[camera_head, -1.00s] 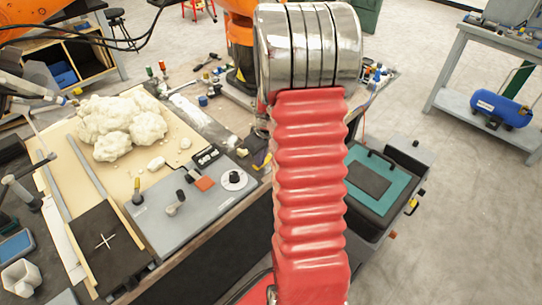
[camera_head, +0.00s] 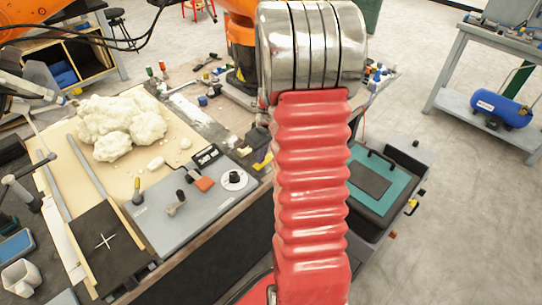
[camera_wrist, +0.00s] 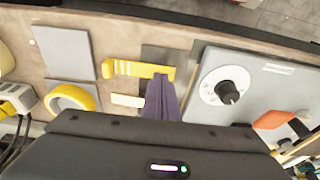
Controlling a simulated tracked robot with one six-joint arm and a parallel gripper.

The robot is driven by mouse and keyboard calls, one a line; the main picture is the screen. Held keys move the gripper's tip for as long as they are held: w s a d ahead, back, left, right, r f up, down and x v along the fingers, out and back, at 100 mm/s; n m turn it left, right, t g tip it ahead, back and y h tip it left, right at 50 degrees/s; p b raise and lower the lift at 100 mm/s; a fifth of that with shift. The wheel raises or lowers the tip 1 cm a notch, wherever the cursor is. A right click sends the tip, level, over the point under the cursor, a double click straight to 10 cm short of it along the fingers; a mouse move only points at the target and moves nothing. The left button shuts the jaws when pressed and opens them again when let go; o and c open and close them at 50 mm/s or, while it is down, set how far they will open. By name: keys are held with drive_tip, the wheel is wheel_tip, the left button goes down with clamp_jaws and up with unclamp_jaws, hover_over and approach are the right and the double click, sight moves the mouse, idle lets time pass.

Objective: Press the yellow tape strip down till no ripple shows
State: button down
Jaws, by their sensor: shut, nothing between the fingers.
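The yellow tape strip (camera_wrist: 140,69) lies on the bench in the wrist view, its right end over a dark grey plate (camera_wrist: 160,54). Pale bands cross its left half, which look like ripples. My gripper (camera_wrist: 161,82) is shut and empty, its purple fingers pointing at the strip's right end. The fingertips overlap that end in the picture; whether they touch it I cannot tell. In the head view my red ribbed arm hides the gripper, and a small yellow patch beside the arm is too unclear to name.
A yellow tape roll (camera_wrist: 76,97) lies left of the strip, below a grey square plate (camera_wrist: 65,52). A grey panel with a white dial (camera_wrist: 222,86) is to the right. A small cream piece (camera_wrist: 127,100) lies near the fingers. Pale foam lumps (camera_head: 120,125) sit on the bench.

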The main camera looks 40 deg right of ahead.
drive_tip(key=shift+w+d+f, duration=0.1)
drive_tip(key=shift+d, duration=1.5)
drive_tip(key=shift+d+f, duration=0.1)
drive_tip(key=shift+d, duration=1.45)
drive_tip(key=shift+f, duration=0.55)
drive_tip(key=shift+r, duration=0.1)
drive_tip(key=shift+r, duration=0.6)
drive_tip(key=shift+r, duration=3)
